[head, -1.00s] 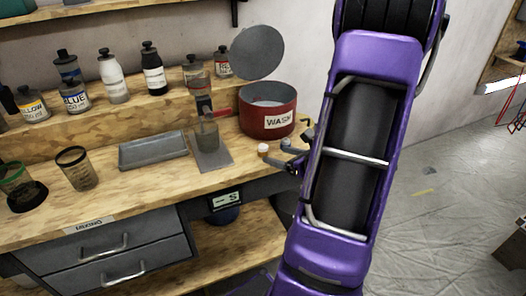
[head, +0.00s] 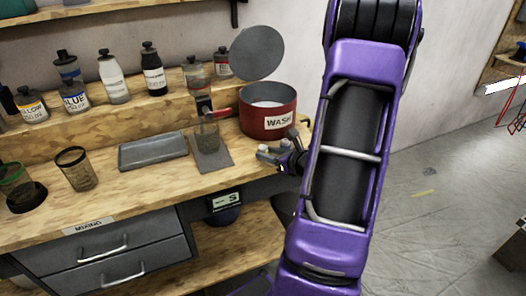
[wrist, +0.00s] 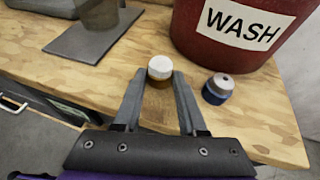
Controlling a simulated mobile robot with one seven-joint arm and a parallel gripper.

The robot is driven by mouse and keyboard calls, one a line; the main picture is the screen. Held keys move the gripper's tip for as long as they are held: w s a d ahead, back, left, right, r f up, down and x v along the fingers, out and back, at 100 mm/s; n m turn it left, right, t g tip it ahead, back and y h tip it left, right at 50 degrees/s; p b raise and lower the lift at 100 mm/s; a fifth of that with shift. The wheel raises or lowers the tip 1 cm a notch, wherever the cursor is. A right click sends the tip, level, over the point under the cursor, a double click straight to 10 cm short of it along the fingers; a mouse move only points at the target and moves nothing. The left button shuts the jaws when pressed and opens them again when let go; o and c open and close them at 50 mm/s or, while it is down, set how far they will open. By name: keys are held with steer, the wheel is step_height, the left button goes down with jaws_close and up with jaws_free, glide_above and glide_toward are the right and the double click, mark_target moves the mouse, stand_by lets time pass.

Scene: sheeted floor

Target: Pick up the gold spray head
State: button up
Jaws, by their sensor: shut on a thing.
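The gold spray head (wrist: 159,83), with a white round top and a brownish-gold lower part, is between my fingertips in the wrist view, near the bench's front edge. My gripper (wrist: 158,79) is shut on it, one finger on each side. In the head view the white top (head: 262,149) shows just beyond my gripper (head: 268,153), left of my arm. Its underside is hard to see, so I cannot tell whether it still touches the bench.
A second spray head, blue with a grey top (wrist: 218,88), stands close to the right of my gripper. Behind it is the red WASH pot (head: 267,117). A grey plate (head: 212,161) with a cup lies to the left, beside a grey tray (head: 152,150).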

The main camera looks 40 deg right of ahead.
jaws_close()
steer(key=shift+r, duration=0.15)
